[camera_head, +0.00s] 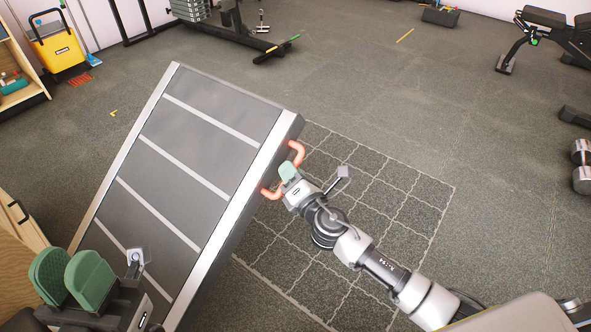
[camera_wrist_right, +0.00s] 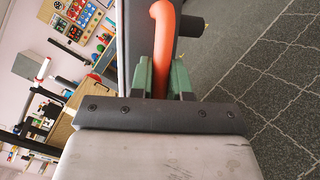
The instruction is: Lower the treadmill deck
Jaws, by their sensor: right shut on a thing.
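The treadmill deck (camera_head: 196,150) is a dark grey slab with pale stripes and a light metal side rail. It stands tilted up in the middle left of the head view. A red-orange handle (camera_head: 298,152) sticks out from its right edge. My right gripper (camera_head: 289,172) is shut on this handle; in the right wrist view the handle (camera_wrist_right: 162,40) passes between the green fingers (camera_wrist_right: 162,82). My left gripper (camera_head: 68,278) is at the bottom left, in front of the deck's lower part.
A floor area marked with pale grid lines (camera_head: 400,215) lies clear to the right of the deck. A yellow bucket (camera_head: 57,45) stands at the back left. Dumbbells (camera_head: 582,165) and a bench (camera_head: 545,18) are at the right. Wooden furniture (camera_head: 20,215) is near my left gripper.

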